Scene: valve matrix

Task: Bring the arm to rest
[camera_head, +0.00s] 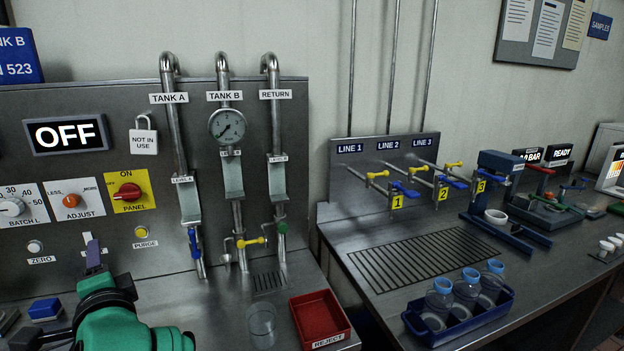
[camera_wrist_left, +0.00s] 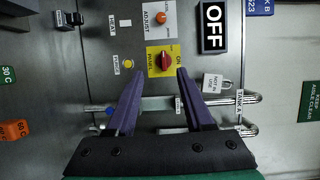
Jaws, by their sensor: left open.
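My left arm, with a green wrist, comes in at the bottom left of the head view. My left gripper (camera_head: 93,246) stands in front of the panel's lower left. In the left wrist view its two purple fingers (camera_wrist_left: 160,76) are spread apart with nothing between them. The red panel knob (camera_wrist_left: 165,61) on its yellow plate appears just beyond the fingertips, apart from them. The knob also shows in the head view (camera_head: 127,192), above and right of the gripper. The display (camera_head: 67,135) reads OFF. My right gripper is not in view.
A glass beaker (camera_head: 262,325) and a red reject tray (camera_head: 321,318) stand right of my arm. Tank pipes with valves (camera_head: 193,242) rise behind. A blue crate of bottles (camera_head: 462,318) sits on the right bench. A blue block (camera_head: 45,308) lies left of my wrist.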

